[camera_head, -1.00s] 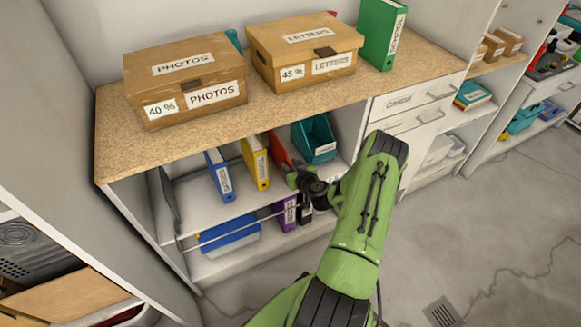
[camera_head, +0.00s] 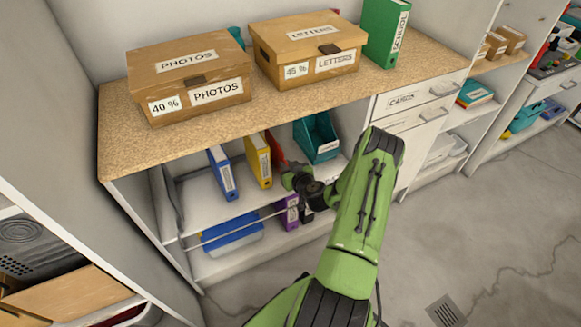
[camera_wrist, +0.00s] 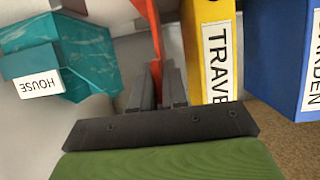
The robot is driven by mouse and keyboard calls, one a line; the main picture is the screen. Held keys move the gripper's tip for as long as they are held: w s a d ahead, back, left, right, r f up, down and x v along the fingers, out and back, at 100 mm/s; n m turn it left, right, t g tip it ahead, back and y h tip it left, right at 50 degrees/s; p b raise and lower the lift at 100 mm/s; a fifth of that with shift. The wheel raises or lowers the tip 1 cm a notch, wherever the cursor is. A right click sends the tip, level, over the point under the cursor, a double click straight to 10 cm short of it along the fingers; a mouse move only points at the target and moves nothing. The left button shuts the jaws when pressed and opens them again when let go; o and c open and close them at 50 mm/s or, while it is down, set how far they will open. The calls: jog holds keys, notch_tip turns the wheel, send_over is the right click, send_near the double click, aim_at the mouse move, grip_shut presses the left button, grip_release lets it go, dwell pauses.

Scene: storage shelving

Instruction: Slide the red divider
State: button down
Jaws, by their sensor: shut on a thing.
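The red divider (camera_wrist: 154,38) stands upright as a thin plate between the yellow binder and the teal holder. In the head view, a small part of the red divider (camera_head: 275,149) shows on the upper shelf, the rest hidden behind my gripper. My gripper (camera_wrist: 156,85) has its two dark fingers shut on the front edge of the divider. In the head view my gripper (camera_head: 290,177) is at the front of the shelf, right of the yellow binder.
The yellow binder (camera_head: 257,160) stands close to the left of the divider in the head view, with a blue binder (camera_head: 222,173) farther left. A teal holder (camera_head: 318,140) is to the right. A thin rail (camera_head: 235,232) runs along the shelf front. The worktop (camera_head: 210,125) overhangs the shelf.

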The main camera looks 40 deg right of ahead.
jog(key=shift+w+a, duration=0.25)
jog(key=shift+a, duration=0.6)
jog(key=c, duration=1.2)
grip_release()
jog(key=shift+c, duration=0.2)
jog(key=p+v, duration=0.4)
jog(key=v, duration=1.1)
jog(key=shift+s+a+r, duration=0.15)
jog(key=shift+s+r, duration=0.05)
jog(key=shift+s, duration=0.15)
jog(key=shift+c, duration=0.5)
